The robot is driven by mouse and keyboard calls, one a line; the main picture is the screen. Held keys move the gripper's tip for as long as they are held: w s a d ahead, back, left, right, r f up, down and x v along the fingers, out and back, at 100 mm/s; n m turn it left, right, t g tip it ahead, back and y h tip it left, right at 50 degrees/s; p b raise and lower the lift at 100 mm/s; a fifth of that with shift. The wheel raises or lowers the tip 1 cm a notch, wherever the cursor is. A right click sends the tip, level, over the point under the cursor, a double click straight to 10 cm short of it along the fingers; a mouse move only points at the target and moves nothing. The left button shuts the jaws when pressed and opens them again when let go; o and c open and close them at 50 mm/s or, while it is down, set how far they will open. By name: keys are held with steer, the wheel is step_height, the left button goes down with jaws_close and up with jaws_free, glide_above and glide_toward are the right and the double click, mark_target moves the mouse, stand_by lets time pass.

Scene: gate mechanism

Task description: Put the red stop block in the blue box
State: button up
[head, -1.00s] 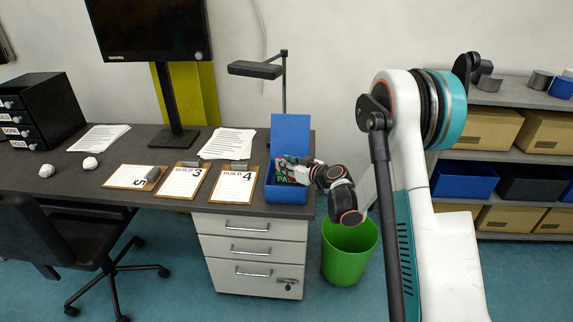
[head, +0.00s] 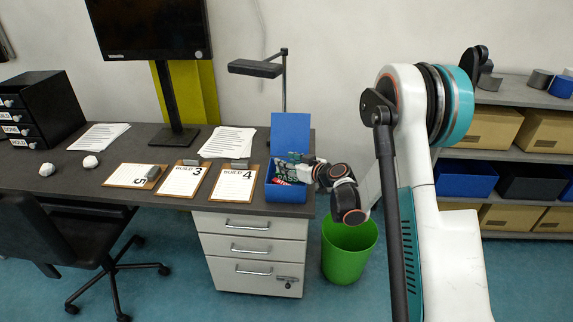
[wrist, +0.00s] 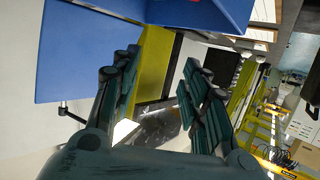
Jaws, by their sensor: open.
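The blue box (head: 286,194) stands on the right end of the desk with its lid (head: 291,132) raised.
Clipboards (head: 237,184) lie left of the box, and a lamp-like stand (head: 284,85) rises behind it. A green bin (head: 349,250) stands on the floor below my wrist. A monitor (head: 150,28) and a black drawer unit (head: 45,108) are further left.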

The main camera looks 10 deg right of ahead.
steer(key=p+v, duration=0.3)
steer(key=v, duration=0.8)
steer(key=shift+o, duration=0.4)
steer(key=shift+r, duration=0.1)
stand_by(0.3)
